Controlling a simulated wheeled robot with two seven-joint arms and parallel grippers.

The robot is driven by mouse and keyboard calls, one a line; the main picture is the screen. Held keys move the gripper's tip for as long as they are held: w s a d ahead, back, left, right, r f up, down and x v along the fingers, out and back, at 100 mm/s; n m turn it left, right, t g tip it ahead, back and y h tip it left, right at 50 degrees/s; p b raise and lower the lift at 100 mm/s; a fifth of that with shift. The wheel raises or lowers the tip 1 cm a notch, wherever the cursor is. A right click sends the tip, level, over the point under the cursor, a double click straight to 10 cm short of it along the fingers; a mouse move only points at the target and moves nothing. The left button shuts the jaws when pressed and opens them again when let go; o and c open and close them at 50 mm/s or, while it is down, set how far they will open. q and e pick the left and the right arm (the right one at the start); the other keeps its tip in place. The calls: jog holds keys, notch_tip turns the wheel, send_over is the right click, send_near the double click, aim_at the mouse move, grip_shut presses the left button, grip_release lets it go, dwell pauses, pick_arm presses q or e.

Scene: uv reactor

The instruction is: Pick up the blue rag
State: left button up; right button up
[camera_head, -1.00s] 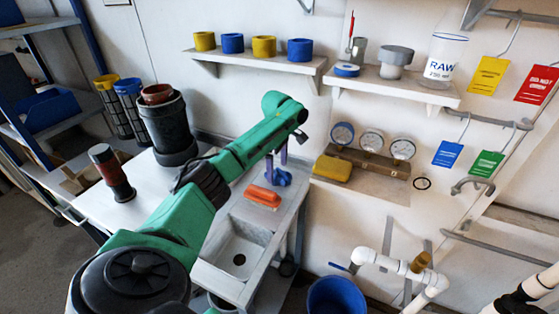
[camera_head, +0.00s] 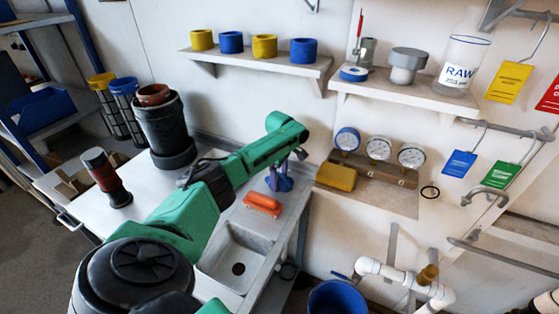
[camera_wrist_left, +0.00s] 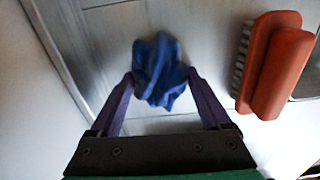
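The blue rag (camera_head: 279,180) lies crumpled on the counter at the far side of the sink, behind the orange brush, partly hidden by my left arm. In the left wrist view the rag (camera_wrist_left: 159,70) sits between and just beyond the fingertips of my left gripper (camera_wrist_left: 160,78). The two purple fingers are apart, one on each side of the rag. They look close to its edges; I cannot tell if they touch it. My right gripper is not in view.
An orange brush (camera_head: 262,204) lies beside the rag; it also shows in the left wrist view (camera_wrist_left: 278,65). The sink (camera_head: 232,262) is in front. A gauge block (camera_head: 380,165) and a yellow sponge (camera_head: 336,177) are to the right. A black canister (camera_head: 165,130) stands left.

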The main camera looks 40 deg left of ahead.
aim_at(280, 177)
pick_arm(q)
jog(key=c, duration=0.7)
notch_tip(280, 177, up, 10)
